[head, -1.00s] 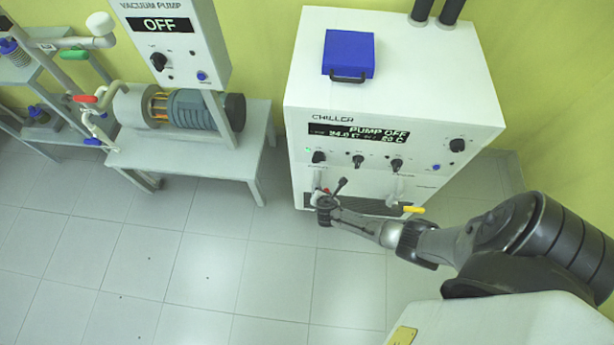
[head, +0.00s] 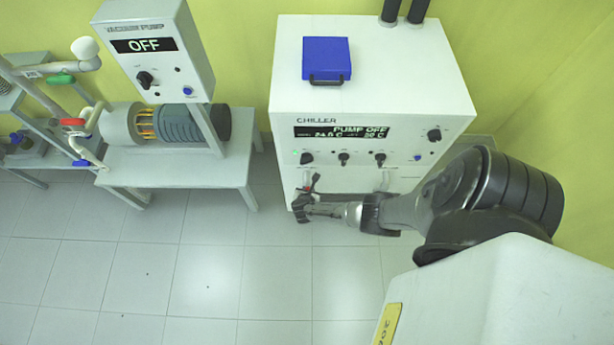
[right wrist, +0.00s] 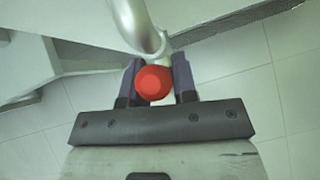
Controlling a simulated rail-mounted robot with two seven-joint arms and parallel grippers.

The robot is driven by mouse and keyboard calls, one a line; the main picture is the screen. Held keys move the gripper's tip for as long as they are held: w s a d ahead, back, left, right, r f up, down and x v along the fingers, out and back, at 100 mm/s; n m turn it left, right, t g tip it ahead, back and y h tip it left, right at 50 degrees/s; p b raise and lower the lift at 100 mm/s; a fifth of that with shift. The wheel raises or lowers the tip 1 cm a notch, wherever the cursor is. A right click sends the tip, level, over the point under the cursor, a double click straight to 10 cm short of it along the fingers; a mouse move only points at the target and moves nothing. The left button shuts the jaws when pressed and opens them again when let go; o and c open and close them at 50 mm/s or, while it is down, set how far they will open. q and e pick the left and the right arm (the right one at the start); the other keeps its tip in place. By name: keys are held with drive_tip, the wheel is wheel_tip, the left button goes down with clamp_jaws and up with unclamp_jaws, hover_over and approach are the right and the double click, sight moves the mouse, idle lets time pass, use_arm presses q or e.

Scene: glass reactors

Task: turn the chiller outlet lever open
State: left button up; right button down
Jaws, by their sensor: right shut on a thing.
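The chiller (head: 375,70) is a white cabinet with a dark display reading PUMP OFF. A red-tipped lever sits on a pipe at its lower left front; in the right wrist view the red handle (right wrist: 153,83) points toward the camera between the fingers, below a pale curved pipe (right wrist: 138,25). My right gripper (head: 303,206) is at the chiller's lower left front, and it also shows in the right wrist view (right wrist: 154,80), shut on the red handle. In the head view the gripper mostly hides this handle. My left gripper is not in view.
A blue box (head: 326,58) lies on top of the chiller. To the left, a vacuum pump (head: 165,125) stands on a grey table (head: 170,168) beneath a control box (head: 155,60) reading OFF. The tiled floor in front is clear.

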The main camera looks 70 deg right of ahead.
drive_tip(key=c, duration=1.1)
unclamp_jaws()
drive_tip(key=shift+o, duration=1)
drive_tip(key=p+v, duration=0.7)
drive_tip(key=v, duration=0.6)
drive_tip(key=shift+a+r, duration=0.25)
drive_tip(key=shift+a, duration=0.05)
